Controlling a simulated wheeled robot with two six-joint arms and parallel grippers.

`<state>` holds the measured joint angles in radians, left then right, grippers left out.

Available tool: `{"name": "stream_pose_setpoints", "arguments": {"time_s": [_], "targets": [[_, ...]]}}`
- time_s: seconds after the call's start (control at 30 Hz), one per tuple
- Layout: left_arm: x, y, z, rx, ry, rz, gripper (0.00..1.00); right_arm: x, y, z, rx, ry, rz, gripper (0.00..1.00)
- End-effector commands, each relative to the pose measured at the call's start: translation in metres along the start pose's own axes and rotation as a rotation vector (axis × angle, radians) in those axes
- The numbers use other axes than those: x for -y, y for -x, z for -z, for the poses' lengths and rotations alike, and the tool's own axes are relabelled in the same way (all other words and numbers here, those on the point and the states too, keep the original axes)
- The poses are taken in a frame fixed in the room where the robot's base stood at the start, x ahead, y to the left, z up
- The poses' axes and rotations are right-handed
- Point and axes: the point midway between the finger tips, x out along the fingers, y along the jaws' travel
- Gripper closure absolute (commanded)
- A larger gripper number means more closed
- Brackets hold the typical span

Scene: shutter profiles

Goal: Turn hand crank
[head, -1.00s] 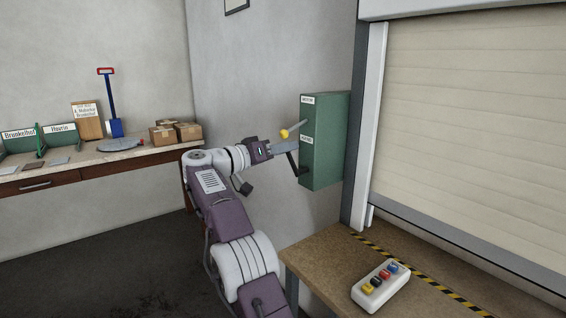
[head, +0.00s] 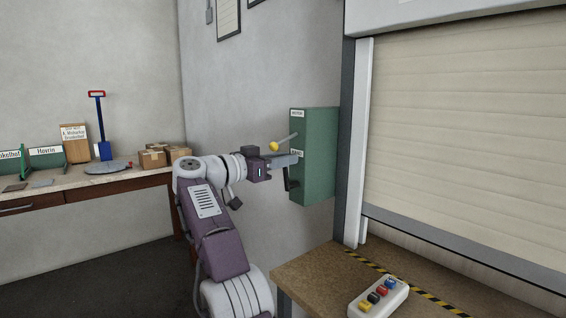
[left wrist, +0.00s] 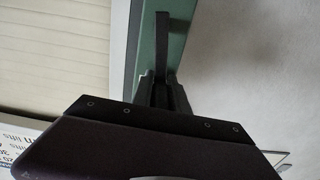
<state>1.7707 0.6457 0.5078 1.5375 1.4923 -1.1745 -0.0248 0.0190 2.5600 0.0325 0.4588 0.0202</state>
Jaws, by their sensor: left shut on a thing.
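The hand crank (head: 289,178) is a dark arm on the side of a green wall box (head: 318,160). My left gripper (head: 288,160) is at the crank's upper end and is shut on it. The grip itself is mostly hidden by the fingers. In the left wrist view, a dark bar of the crank (left wrist: 162,40) runs from between the fingers (left wrist: 164,92) along the green box (left wrist: 147,50). A lever with a yellow knob (head: 273,147) sticks out just above the gripper. My right gripper is not in view.
A roller shutter (head: 465,130) stands right of the box. Below it, a bench (head: 312,268) carries a white button panel (head: 378,299) and a striped edge. A workbench (head: 100,180) with cartons, signs and a blue shovel stands at the left.

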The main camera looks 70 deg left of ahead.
Motion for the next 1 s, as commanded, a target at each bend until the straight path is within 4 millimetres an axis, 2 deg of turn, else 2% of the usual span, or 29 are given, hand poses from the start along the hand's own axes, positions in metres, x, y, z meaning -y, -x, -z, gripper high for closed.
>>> {"name": "stream_pose_setpoints", "arguments": {"time_s": [0.33, 0.37, 0.43, 0.77, 0.87, 1.0], "targets": [[0.000, 0.000, -0.003, 0.007, 0.003, -0.004, 1.00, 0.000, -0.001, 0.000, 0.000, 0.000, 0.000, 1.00], [0.000, 0.000, -0.003, 0.007, 0.003, -0.004, 0.77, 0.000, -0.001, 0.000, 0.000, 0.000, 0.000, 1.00], [0.000, 0.000, -0.003, 0.006, 0.003, -0.003, 0.59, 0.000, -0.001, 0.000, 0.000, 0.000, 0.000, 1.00], [0.000, 0.003, -0.002, 0.003, 0.001, -0.001, 0.59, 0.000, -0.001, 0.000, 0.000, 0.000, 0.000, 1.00], [0.001, 0.017, -0.002, 0.003, 0.001, 0.002, 0.59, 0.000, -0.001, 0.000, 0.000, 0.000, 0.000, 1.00], [0.001, 0.050, -0.002, 0.003, 0.003, 0.004, 0.59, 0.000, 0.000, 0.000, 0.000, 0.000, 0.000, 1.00]]}}
